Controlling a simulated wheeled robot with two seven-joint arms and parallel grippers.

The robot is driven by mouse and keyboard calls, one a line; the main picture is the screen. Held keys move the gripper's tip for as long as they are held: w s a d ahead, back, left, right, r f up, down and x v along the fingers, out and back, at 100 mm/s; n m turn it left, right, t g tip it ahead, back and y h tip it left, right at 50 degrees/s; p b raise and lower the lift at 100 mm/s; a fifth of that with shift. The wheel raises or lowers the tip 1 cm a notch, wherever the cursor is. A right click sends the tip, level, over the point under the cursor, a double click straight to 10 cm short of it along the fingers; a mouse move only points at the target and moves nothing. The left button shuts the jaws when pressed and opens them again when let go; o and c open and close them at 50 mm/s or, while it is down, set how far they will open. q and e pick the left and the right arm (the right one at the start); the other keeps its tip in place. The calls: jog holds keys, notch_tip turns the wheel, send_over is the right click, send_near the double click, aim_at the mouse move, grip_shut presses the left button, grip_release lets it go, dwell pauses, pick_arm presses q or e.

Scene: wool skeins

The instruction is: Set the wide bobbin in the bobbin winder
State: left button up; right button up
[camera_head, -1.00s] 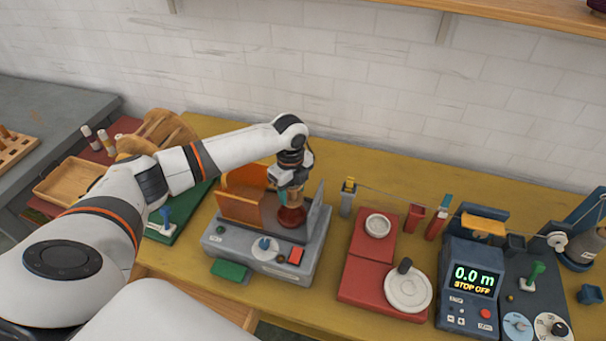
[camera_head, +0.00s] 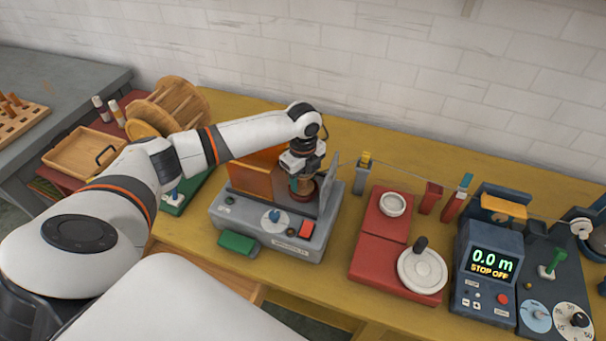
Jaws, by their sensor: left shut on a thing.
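The bobbin winder (camera_head: 240,227) is a grey machine with an orange guard, a blue knob and a red button. It stands on the yellow table at the picture's middle. My left gripper (camera_head: 301,181) is over the winder's right part, pointing down between the orange guard (camera_head: 252,178) and a grey upright plate (camera_head: 329,184). It is shut on the wide bobbin (camera_head: 303,193), a dark red-brown round piece largely hidden by the gripper. I cannot tell whether the bobbin touches the winder's seat. My right gripper is not in view.
A red scale-like unit (camera_head: 377,258) and a dark meter reading 0.0 m (camera_head: 487,277) stand to the right. A yarn line runs behind them past small posts. Wooden spools (camera_head: 175,103), a wooden tray (camera_head: 80,153) and a green base are to the left.

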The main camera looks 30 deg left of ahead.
pick_arm(q)
jog(key=shift+f, duration=0.15)
jog(key=o, duration=1.1)
jog(key=shift+c, duration=0.2)
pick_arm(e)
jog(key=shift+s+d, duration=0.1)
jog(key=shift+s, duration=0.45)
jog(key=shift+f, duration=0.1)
pick_arm(q)
jog(key=shift+r, duration=0.3)
notch_tip(320, 180, up, 12)
jog(key=shift+f+b, duration=0.25)
jog(key=shift+b, duration=0.45)
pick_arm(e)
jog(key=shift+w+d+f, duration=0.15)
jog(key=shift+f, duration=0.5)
pick_arm(q)
jog(key=shift+f, duration=0.1)
